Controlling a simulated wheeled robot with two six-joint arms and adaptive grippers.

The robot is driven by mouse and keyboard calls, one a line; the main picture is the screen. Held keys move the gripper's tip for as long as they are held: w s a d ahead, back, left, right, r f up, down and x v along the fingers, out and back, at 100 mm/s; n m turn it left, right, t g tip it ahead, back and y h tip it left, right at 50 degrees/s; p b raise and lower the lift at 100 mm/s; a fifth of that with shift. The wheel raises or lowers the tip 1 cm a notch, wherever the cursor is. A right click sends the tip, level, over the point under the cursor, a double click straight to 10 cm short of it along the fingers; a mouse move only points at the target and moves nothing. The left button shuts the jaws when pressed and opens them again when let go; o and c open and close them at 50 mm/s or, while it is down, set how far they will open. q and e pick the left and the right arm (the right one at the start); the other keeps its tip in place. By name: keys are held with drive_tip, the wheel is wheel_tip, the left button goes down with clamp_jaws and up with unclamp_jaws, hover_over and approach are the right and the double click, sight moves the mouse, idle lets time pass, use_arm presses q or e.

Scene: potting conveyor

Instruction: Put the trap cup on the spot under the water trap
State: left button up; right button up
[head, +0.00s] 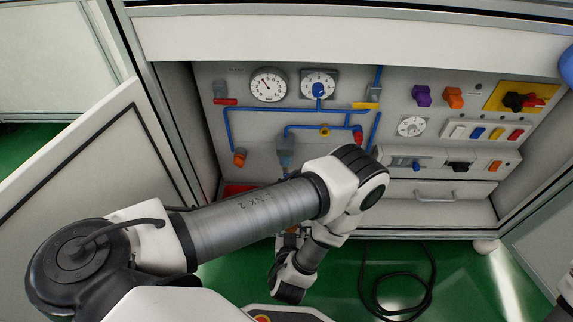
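The water trap (285,151) seems to be the grey fitting on the back panel below the blue pipe, in the head view. Its lower end and the place under it are hidden behind my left arm. I cannot make out the trap cup. A flat red patch (238,189) shows low in the cabinet at left, partly covered by the arm; I cannot tell what it is. My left arm reaches in from the left and folds down in front of the cabinet. Its gripper cannot be made out. My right gripper is not in view.
The panel carries gauges (268,85), blue pipes (256,109) and coloured valves and switches. A drawer with a handle (435,196) is at lower right. Open doors (85,160) stand at both sides. A black cable (395,285) lies coiled on the green floor (465,290).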

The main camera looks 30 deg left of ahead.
use_arm(q)
drive_tip(key=w+a+b, duration=0.2)
drive_tip(key=w+a, duration=0.1)
drive_tip(key=w, duration=0.1)
drive_tip(key=w+a+f+b, duration=0.1)
drive_tip(key=w+a+b, duration=0.1)
drive_tip(key=w+a, duration=0.1)
drive_tip(key=w+a+b, duration=0.2)
drive_tip(key=w+a, duration=0.1)
drive_tip(key=w, duration=0.2)
drive_tip(key=shift+a+f+b, duration=0.25)
drive_tip(key=shift+a+b, duration=0.1)
drive_tip(key=shift+a, duration=0.05)
wheel_tip(320, 180, down, 4)
drive_tip(key=b, duration=0.3)
drive_tip(key=shift+w+r, duration=0.1)
drive_tip(key=shift+r, duration=0.3)
drive_tip(key=shift+f, duration=0.25)
drive_tip(key=o, duration=1)
drive_tip(key=shift+r, duration=0.15)
